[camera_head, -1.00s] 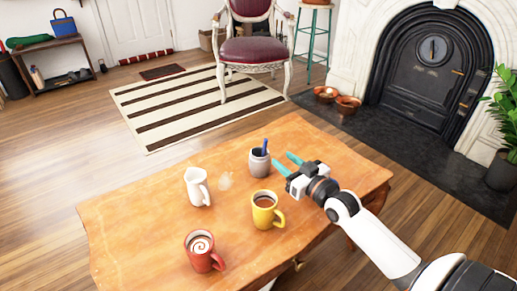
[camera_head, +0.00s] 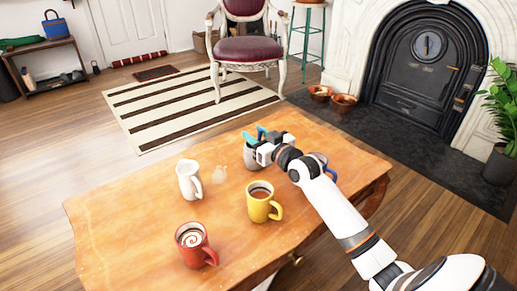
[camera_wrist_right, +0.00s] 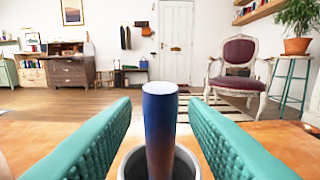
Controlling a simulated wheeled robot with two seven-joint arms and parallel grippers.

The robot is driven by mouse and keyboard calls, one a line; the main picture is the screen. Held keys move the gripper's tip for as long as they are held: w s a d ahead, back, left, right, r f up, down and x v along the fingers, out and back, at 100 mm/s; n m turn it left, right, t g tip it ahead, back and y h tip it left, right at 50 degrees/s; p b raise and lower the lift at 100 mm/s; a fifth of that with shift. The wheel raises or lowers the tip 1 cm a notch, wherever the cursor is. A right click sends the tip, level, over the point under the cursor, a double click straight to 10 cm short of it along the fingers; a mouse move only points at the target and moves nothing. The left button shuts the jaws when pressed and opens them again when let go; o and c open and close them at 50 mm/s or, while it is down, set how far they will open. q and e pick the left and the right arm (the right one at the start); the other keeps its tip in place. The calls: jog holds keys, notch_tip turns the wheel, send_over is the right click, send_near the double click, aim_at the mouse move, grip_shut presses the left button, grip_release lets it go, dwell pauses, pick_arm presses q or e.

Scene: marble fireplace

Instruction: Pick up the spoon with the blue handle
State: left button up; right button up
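The spoon's blue handle (camera_wrist_right: 160,120) stands up out of a grey cup (camera_head: 250,160) on the wooden table; its bowl end is hidden in the cup. The handle also shows in the head view (camera_head: 261,131), partly covered by my gripper. My right gripper (camera_head: 258,137) is over the cup with its teal fingers open. In the right wrist view, one finger is on each side of the handle, with a gap visible on both sides. The cup's rim (camera_wrist_right: 190,165) shows just below the fingers. My left gripper is out of view.
A white pitcher (camera_head: 188,181), a yellow mug (camera_head: 259,207) and a red mug (camera_head: 192,250) stand on the table (camera_head: 130,215) left of and in front of my right arm. A blue mug (camera_head: 322,161) is partly hidden behind the arm. The table's left part is bare.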

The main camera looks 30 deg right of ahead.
jog(key=shift+w, duration=0.3)
jog(key=shift+c, duration=0.4)
grip_shut()
jog(key=shift+r, duration=0.1)
